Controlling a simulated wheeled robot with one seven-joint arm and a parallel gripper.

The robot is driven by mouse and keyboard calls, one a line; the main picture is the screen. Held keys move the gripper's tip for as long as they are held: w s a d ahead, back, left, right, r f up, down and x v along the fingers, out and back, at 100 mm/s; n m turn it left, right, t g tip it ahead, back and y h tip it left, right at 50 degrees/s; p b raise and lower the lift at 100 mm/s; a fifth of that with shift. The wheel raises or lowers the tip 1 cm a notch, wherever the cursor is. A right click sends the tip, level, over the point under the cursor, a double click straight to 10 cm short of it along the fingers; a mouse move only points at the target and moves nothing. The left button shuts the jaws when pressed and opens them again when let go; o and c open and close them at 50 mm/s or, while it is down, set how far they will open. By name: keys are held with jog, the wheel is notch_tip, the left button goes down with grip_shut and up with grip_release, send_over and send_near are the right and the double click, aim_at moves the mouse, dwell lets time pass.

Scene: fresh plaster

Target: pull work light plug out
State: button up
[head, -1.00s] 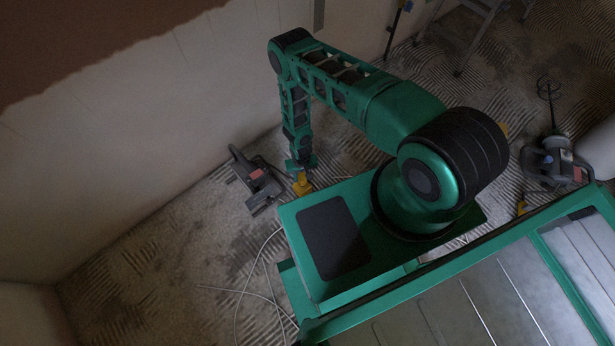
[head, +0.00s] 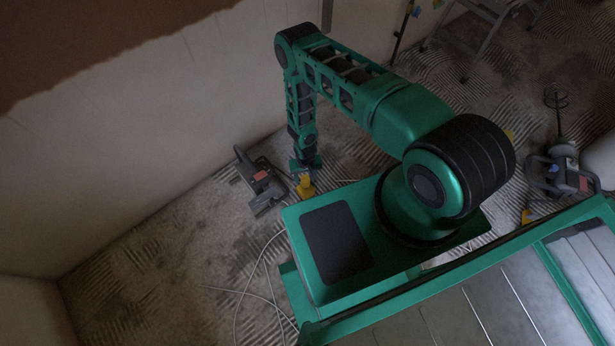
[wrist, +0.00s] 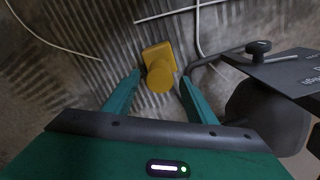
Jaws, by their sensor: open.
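A yellow piece (wrist: 158,72) shows in the wrist view, a rounded end in front of a squarer block; I take it for the work light plug, but cannot tell where plug and socket part. In the head view the yellow piece (head: 306,187) is just below my gripper (head: 306,170), low by the floor. My gripper (wrist: 160,80) is open in the wrist view, its green fingers on either side of the yellow piece's near end. Gaps show beside it, and I see no contact.
A dark power tool (head: 262,185) lies close to the left of the gripper; its grey plate (wrist: 285,70) shows at right in the wrist view. White cables (head: 262,290) run over the floor. A mixer (head: 560,165) stands at far right. The wall is behind.

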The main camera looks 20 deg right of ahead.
aim_at(305, 177)
notch_tip(305, 177, up, 10)
jog(key=shift+w+f, duration=0.15)
jog(key=shift+f, duration=0.1)
dwell(0.6)
